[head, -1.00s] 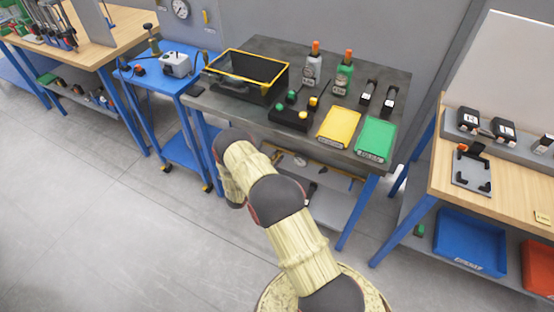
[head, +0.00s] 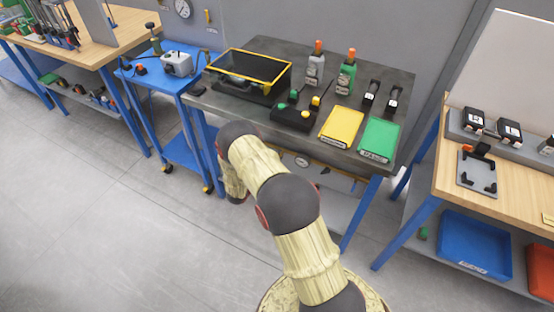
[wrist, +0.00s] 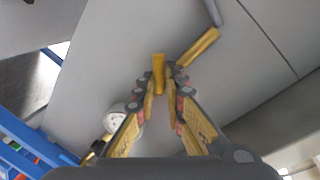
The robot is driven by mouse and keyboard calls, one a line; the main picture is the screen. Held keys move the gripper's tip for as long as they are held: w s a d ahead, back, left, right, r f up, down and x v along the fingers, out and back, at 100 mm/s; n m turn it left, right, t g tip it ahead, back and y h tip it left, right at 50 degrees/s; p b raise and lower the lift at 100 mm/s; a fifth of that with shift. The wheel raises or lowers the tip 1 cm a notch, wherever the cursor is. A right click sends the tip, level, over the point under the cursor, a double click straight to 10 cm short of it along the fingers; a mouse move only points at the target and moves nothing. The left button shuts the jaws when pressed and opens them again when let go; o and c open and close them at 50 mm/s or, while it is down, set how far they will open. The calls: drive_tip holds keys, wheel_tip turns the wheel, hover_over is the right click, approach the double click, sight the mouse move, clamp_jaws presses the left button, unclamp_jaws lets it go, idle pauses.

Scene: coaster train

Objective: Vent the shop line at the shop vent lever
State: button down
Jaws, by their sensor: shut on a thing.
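In the wrist view my gripper (wrist: 165,85) has its fingers closed around a narrow yellow handle (wrist: 158,66), which looks like the vent lever; no label is readable. The handle stands out against a grey panel (wrist: 110,60). A second yellow handle (wrist: 200,46) with a grey rod lies just up and right of the fingertips, apart from them. A white round gauge (wrist: 114,118) is left of the fingers, partly hidden. In the head view my arm hides the gripper and the handle.
The floor at left is clear.

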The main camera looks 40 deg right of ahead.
drive_tip(key=shift+s+a+r+m+t+y+b, duration=0.1)
drive_tip(key=shift+m+t+y+b, duration=0.3)
drive_tip(key=shift+m+b, duration=0.95)
drive_tip(key=shift+s+r+m+t+y+b, duration=0.1)
drive_tip(key=shift+m+t+y+b, duration=0.3)
drive_tip(key=shift+m, duration=1.75)
drive_tip(key=c, duration=2.1)
unclamp_jaws()
drive_tip(key=shift+o, duration=1)
drive_tip(key=shift+w+r, duration=0.15)
drive_tip(key=shift+r, duration=0.05)
drive_tip(key=shift+r, duration=0.1)
drive_tip(key=v, duration=1.2)
drive_tip(key=shift+f, duration=0.3)
